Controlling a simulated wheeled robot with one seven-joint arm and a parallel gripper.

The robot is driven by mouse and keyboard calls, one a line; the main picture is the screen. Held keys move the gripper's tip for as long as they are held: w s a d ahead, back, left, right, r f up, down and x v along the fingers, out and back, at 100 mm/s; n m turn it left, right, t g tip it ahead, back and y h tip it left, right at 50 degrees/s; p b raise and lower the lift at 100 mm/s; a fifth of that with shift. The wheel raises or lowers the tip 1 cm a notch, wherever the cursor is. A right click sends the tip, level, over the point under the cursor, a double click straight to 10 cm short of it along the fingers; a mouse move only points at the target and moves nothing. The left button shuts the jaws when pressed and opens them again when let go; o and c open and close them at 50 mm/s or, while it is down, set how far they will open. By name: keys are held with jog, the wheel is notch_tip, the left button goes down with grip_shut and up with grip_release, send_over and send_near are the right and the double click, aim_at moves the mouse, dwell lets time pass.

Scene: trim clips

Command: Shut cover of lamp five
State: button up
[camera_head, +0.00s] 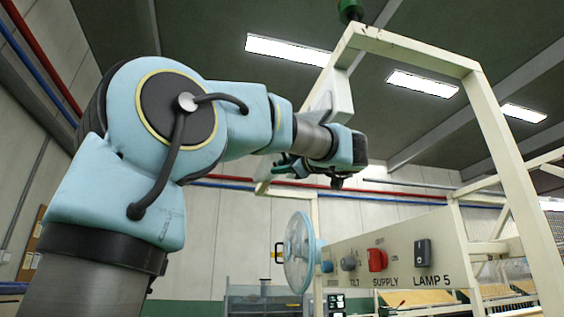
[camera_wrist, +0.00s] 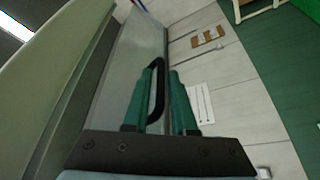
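A grey panel (camera_wrist: 138,45) with a black loop handle (camera_wrist: 156,92), apparently the cover, fills the middle of the wrist view. My gripper (camera_wrist: 166,85) has its two green fingers on either side of the handle. A small gap seems to show between the handle and the right finger; contact is unclear. In the head view my gripper (camera_head: 287,165) is small, partly hidden by my wrist, above the control panel. A pale box (camera_head: 335,97) hangs on the cream frame above my wrist. The label LAMP 5 is on the control panel (camera_head: 400,245).
The cream frame (camera_head: 495,130) rises on the right, with a beam across the top. A pale blue handwheel (camera_head: 298,252) and a red switch (camera_head: 377,260) stick out from the control panel. A pale beam (camera_wrist: 40,65) runs close along the left of the wrist view.

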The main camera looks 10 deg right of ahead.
jog(key=shift+c, duration=0.4)
grip_shut()
dwell(1.0)
